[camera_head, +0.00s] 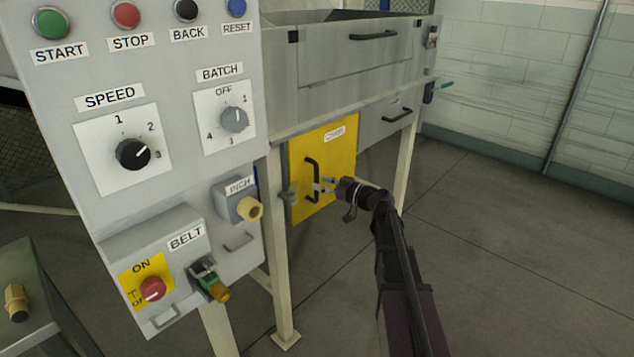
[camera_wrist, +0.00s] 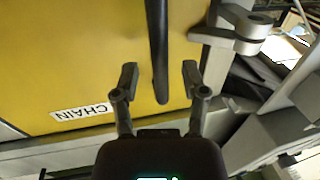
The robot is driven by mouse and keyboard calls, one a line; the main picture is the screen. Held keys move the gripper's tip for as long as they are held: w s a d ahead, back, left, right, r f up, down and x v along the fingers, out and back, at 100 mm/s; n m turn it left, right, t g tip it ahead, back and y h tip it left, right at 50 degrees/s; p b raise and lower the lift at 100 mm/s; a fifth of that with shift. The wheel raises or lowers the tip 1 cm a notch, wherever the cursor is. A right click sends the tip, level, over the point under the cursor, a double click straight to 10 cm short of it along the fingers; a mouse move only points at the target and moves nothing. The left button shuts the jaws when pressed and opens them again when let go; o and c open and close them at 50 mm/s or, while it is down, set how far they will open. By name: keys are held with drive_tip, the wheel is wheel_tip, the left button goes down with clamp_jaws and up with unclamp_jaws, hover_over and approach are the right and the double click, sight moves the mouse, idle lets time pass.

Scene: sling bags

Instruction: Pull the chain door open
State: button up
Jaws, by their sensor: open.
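The chain door (camera_head: 338,150) is a yellow panel with a white label, set low in the grey machine, and it looks shut. Its black bar handle (camera_head: 311,180) stands upright near the door's left edge. My gripper (camera_head: 322,185) is open in front of the handle. In the wrist view the yellow door (camera_wrist: 75,60) fills the upper left, with its CHAIN label. The handle (camera_wrist: 158,50) comes down between the two fingertips of my gripper (camera_wrist: 159,80), with a gap to each finger. A grey latch-like fitting (camera_wrist: 240,28) sits beside the door's edge.
A grey control panel (camera_head: 190,100) with buttons, knobs and switches stands close on the left. A machine leg (camera_head: 279,250) is left of the door. A drawer-like front with a handle (camera_head: 397,116) is above right. Open floor (camera_head: 510,250) lies to the right.

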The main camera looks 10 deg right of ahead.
drive_tip(key=shift+x, duration=1.15)
clamp_jaws()
